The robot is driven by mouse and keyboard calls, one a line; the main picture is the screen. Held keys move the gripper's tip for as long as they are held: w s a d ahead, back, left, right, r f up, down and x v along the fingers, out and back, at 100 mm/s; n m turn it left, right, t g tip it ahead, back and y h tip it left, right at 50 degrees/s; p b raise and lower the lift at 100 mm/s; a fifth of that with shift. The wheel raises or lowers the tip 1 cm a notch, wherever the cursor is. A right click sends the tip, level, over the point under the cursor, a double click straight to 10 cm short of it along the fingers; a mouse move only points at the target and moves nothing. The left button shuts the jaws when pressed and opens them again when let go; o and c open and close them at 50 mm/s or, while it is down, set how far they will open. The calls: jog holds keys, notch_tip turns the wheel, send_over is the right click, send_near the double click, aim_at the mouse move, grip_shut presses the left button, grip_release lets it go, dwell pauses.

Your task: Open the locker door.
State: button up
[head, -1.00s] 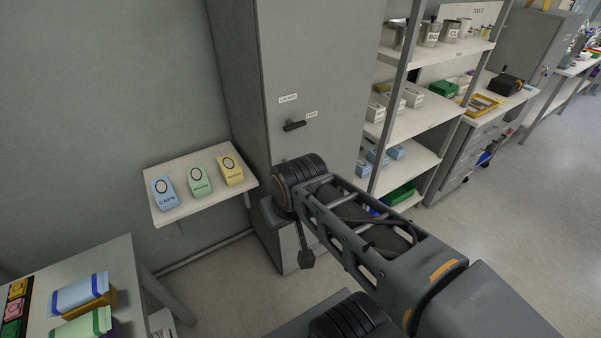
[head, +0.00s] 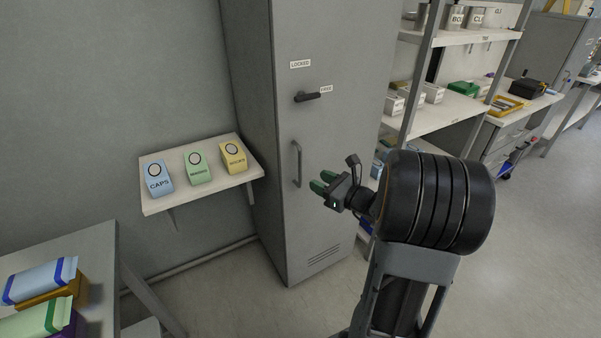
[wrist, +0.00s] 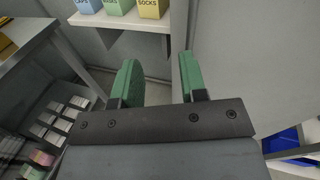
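The grey locker (head: 345,145) stands against the wall, its door shut. A dark lever handle (head: 307,97) sits on the door between two small labels, one reading LOCKED (head: 300,64). Below it is a vertical grey bar handle (head: 297,163). My gripper (head: 320,182) is to the right of the bar handle in the head view and appears apart from it. In the wrist view its two green fingers (wrist: 160,82) are spread with nothing between them. The lever and bar handle do not show clearly in the wrist view.
A small wall shelf (head: 205,188) left of the locker holds blue, green and yellow boxes. A table (head: 95,260) with packs is at the lower left. Open shelving (head: 450,112) stands close on the right. Floor before the locker is clear.

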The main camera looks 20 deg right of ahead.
aim_at(301, 161)
jog(key=w+m, duration=0.1)
jog(key=w, duration=0.3)
jog(key=w+f+t+h, duration=0.1)
jog(key=w, duration=0.4)
jog(key=w+a+m, duration=0.1)
jog(key=w, duration=0.3)
jog(key=shift+w+f+m+h, duration=0.15)
jog(key=shift+w+m+h, duration=0.15)
jog(key=shift+h, duration=0.1)
jog(key=shift+c, duration=0.4)
grip_shut()
jog(key=shift+s+d, duration=0.1)
